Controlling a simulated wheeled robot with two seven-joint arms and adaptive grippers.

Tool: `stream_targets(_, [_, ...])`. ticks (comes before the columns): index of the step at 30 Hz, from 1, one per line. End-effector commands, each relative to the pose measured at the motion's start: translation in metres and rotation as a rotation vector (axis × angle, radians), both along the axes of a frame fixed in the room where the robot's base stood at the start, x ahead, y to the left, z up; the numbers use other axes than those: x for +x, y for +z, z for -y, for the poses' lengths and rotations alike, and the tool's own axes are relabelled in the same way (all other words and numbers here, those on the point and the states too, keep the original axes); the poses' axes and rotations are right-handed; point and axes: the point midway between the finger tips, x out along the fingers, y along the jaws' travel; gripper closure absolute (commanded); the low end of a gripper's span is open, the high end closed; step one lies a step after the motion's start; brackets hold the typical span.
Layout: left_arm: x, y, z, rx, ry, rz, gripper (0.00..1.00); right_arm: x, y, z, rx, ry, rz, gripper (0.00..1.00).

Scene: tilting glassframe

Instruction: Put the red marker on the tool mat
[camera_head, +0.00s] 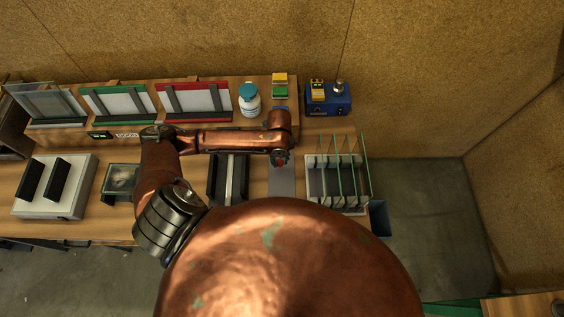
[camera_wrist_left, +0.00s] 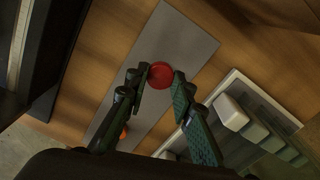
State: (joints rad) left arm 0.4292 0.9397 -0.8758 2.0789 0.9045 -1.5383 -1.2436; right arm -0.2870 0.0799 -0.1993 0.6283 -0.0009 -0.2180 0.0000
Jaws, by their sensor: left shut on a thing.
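The red marker shows as a round red end (camera_wrist_left: 160,75) between my left fingertips in the left wrist view; the rest of its length is mostly hidden. My left gripper (camera_wrist_left: 161,83) is shut on it. In the head view the gripper (camera_head: 280,160) is over the far part of the tool mat, with a bit of red at its tip. The tool mat is a plain grey strip (camera_head: 282,184), also in the wrist view (camera_wrist_left: 190,40) behind the marker. I cannot tell whether the marker touches the mat. My right gripper is not in view.
A rack with upright glass panes (camera_head: 337,200) stands right of the mat. A dark tray with a light bar (camera_head: 229,180) is on its left. Behind are a white bottle with a blue cap (camera_head: 249,100) and a blue box (camera_head: 328,100). A small orange thing (camera_wrist_left: 124,133) shows near my left finger.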

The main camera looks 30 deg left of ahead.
Motion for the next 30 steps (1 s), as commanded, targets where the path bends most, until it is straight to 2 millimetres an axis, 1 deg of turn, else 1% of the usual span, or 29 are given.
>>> stream_targets(1, [0.003,-0.005,0.002,-0.002,0.001,-0.001,1.0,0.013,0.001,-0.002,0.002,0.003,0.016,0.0])
stream_targets(2, [0.005,-0.007,0.002,-0.002,0.0,-0.001,1.0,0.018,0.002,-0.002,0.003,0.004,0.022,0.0])
stream_targets(4, [0.009,-0.01,0.003,-0.002,-0.002,-0.001,1.0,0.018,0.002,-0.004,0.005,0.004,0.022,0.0])
stream_targets(5, [0.01,-0.012,0.003,-0.001,-0.002,-0.001,1.0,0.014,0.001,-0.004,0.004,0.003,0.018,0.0])
stream_targets(7, [0.015,-0.018,0.005,-0.002,-0.002,-0.001,1.0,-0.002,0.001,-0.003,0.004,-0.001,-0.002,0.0])
stream_targets(10, [0.013,-0.032,0.004,0.0,-0.001,-0.006,1.0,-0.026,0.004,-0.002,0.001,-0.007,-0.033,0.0])
stream_targets(12, [0.013,-0.04,0.004,0.0,0.0,-0.003,1.0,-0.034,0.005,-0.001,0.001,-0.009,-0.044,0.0])
stream_targets(13, [0.013,-0.043,0.003,0.0,0.0,-0.004,1.0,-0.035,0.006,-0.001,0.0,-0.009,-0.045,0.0])
stream_targets(16, [0.014,-0.048,0.003,0.0,-0.001,0.0,1.0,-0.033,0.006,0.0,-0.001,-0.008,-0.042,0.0])
stream_targets(20, [0.014,-0.048,0.003,0.0,-0.002,0.0,1.0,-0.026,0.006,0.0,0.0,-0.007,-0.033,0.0])
stream_targets(25, [0.014,-0.05,0.003,0.0,-0.002,0.0,1.0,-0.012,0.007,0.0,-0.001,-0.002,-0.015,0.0])
stream_targets(26, [0.014,-0.05,0.003,0.0,-0.002,0.0,0.76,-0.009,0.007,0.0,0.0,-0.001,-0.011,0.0])
stream_targets(30, [0.014,-0.05,0.003,0.0,-0.002,0.0,0.67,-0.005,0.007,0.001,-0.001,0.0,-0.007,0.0])
